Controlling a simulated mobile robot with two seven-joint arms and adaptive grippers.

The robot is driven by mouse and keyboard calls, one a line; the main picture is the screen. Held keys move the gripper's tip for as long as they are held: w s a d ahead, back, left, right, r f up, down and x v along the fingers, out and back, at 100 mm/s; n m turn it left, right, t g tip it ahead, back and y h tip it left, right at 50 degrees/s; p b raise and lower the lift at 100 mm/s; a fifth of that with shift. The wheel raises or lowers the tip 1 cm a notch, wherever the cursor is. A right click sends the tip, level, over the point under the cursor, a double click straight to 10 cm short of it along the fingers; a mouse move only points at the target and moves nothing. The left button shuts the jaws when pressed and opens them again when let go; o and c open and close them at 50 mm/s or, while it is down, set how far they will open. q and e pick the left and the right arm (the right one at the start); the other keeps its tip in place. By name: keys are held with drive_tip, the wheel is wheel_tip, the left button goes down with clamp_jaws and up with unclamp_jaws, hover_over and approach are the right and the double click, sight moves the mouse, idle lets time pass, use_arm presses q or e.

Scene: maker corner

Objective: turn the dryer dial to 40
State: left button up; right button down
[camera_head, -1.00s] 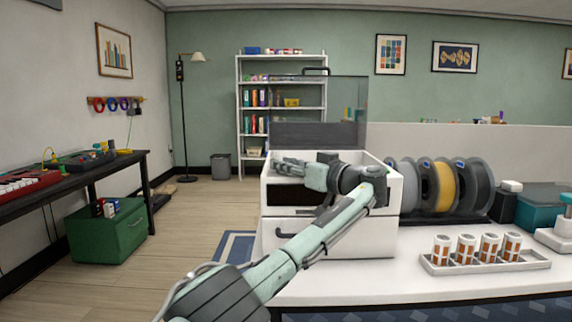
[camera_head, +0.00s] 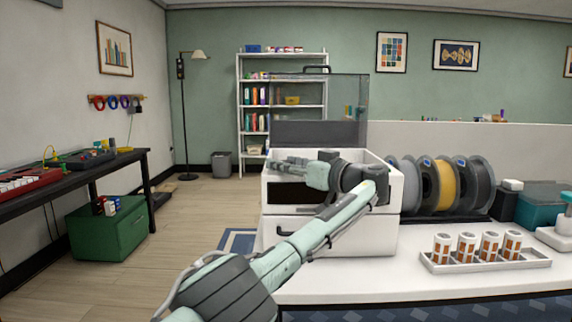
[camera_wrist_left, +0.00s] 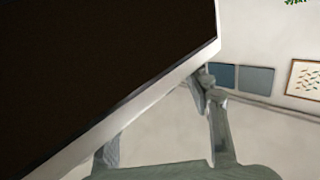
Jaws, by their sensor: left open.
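The dryer is a white box (camera_head: 370,236) on the white table, with its smoky clear lid (camera_head: 340,98) raised. Its front has a dark panel (camera_head: 290,193), which fills the upper left of the left wrist view (camera_wrist_left: 90,65) beside a white rim. The dial cannot be made out in either view; my arm covers part of the front. My left gripper (camera_head: 283,165) is open, at the dryer's upper front left, pointing left. My right gripper is not in view.
Several filament spools (camera_head: 444,186) stand right of the dryer. A white tray (camera_head: 485,264) with several orange-and-white cylinders lies on the table's right. A green cabinet (camera_head: 120,235) and a dark bench (camera_head: 75,177) are at left. Floor between bench and table is mostly clear.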

use_arm(q)
drive_tip(key=v, duration=0.6)
drive_tip(key=shift+r, duration=0.15)
drive_tip(key=shift+v, duration=0.8)
